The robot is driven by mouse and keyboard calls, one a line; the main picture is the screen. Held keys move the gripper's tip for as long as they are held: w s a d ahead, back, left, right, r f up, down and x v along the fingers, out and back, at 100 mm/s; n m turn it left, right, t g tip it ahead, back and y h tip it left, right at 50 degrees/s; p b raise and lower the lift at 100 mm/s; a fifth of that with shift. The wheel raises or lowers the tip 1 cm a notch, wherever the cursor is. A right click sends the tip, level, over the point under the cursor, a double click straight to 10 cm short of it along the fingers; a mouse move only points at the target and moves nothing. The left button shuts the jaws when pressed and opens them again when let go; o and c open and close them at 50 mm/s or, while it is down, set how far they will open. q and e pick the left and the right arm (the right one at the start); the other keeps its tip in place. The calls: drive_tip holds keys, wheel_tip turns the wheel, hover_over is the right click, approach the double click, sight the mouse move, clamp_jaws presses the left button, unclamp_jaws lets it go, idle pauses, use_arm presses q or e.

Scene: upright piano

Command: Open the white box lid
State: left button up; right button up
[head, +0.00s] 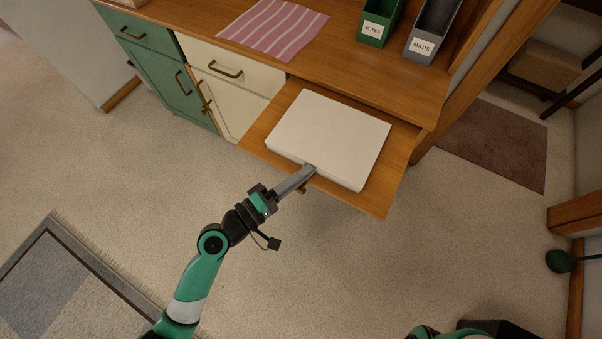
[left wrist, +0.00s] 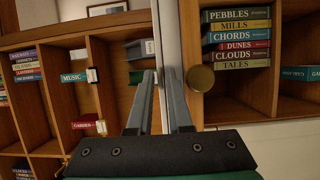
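The white box (head: 330,133), a wide flat box with its lid down, lies on a pull-out wooden shelf (head: 258,137). My left gripper (head: 312,169) reaches its front edge from the lower left. In the left wrist view, the fingers of my left gripper (left wrist: 160,78) stand apart, and the box's white edge (left wrist: 159,30) shows as an upright strip between and beyond them. Whether the fingers touch the lid cannot be told. My right gripper is out of view; only parts of my right arm show at the bottom of the head view.
A brass knob (left wrist: 200,78) is close beside the fingers. Behind the box are a striped cloth (head: 273,27), a green NOTES holder (head: 373,29) and a grey MAPS holder (head: 421,46). Cabinets (head: 233,84) stand left of the shelf.

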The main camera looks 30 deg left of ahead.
use_arm(q)
clamp_jaws()
idle(1.3)
